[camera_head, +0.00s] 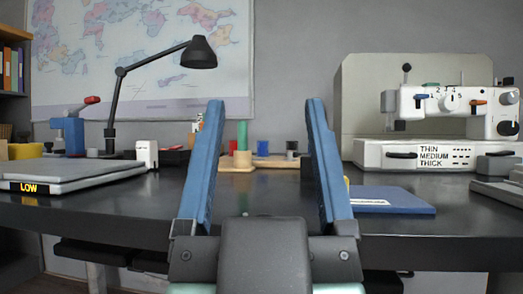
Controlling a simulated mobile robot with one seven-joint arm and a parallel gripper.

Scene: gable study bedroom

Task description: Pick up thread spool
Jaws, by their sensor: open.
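My gripper (265,104) is open and empty, its two blue fingers pointing forward over the front of the dark desk. Between the fingers, at the back of the desk, several small coloured cylinders that look like thread spools stand on or by a tan wooden base (238,167). They include a tall green one (242,136), a red one (233,146), a blue one (263,148) and a dark one (292,146). I cannot tell which is the task's spool. The fingers are well short of them and touch nothing. The right finger may hide part of this group.
A white sewing machine (435,152) stands at back right. A blue flat book or pad (390,200) lies at right. A black lamp (118,100) and a grey slab marked LOW (75,175) are at left. The desk middle (265,195) is clear.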

